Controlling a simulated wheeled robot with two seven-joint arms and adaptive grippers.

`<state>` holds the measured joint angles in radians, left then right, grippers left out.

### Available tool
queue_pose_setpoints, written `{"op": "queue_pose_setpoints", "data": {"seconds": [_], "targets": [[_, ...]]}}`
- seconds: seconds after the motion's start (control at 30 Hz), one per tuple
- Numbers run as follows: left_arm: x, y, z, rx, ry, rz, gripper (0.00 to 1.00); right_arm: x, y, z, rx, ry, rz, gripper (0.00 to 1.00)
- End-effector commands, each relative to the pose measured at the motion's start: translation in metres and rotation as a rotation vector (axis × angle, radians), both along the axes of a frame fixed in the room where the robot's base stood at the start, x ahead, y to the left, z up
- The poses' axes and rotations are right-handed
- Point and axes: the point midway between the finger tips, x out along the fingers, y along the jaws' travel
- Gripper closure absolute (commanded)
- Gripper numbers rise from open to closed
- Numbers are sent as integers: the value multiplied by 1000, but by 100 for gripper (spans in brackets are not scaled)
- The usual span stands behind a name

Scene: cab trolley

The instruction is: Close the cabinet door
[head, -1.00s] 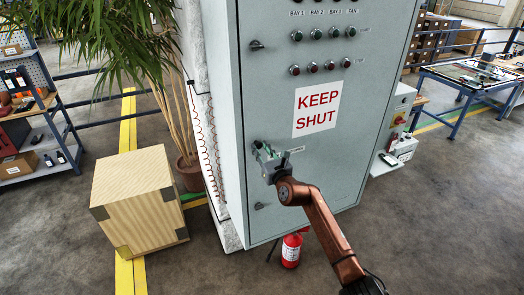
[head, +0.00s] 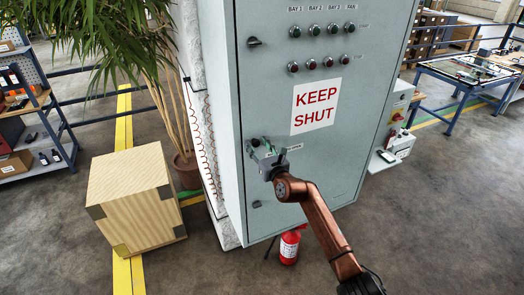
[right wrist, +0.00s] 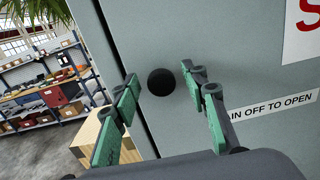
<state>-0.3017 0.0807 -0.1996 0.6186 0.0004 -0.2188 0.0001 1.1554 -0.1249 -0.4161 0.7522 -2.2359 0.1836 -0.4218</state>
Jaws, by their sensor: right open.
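The tall grey cabinet door (head: 330,165) carries a red "KEEP SHUT" sign and faces me. Its left edge lies close to the cabinet's side; I cannot tell whether a gap remains. My right gripper (head: 262,153) is at the lower left of the door. It is open, with its green-padded fingers (right wrist: 160,79) on either side of a round black knob (right wrist: 161,84) near the door's left edge. I cannot tell whether they touch it. The knob is partly hidden in the head view. My left gripper is out of view.
A wooden crate (head: 135,205) stands on the floor to the left, near a potted plant (head: 187,170). A red fire extinguisher (head: 289,247) stands below the door. A control box (head: 397,125) is at the cabinet's right. The floor at the front right is clear.

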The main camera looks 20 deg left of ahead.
Motion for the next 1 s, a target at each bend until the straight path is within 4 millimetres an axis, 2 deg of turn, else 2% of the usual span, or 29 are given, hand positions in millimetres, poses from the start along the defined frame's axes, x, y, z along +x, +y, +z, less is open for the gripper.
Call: {"op": "queue_pose_setpoints", "data": {"seconds": [0.17, 0.27, 0.7, 1.0], "targets": [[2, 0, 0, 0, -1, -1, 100, -12, -5, -1, 7, 4, 9, 60], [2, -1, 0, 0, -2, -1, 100, -16, -17, -1, 7, 4, -2, 60], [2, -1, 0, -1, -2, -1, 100, -63, -64, 0, 4, -1, -5, 60], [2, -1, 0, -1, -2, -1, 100, -84, -84, 1, 3, -1, -4, 60]]}}
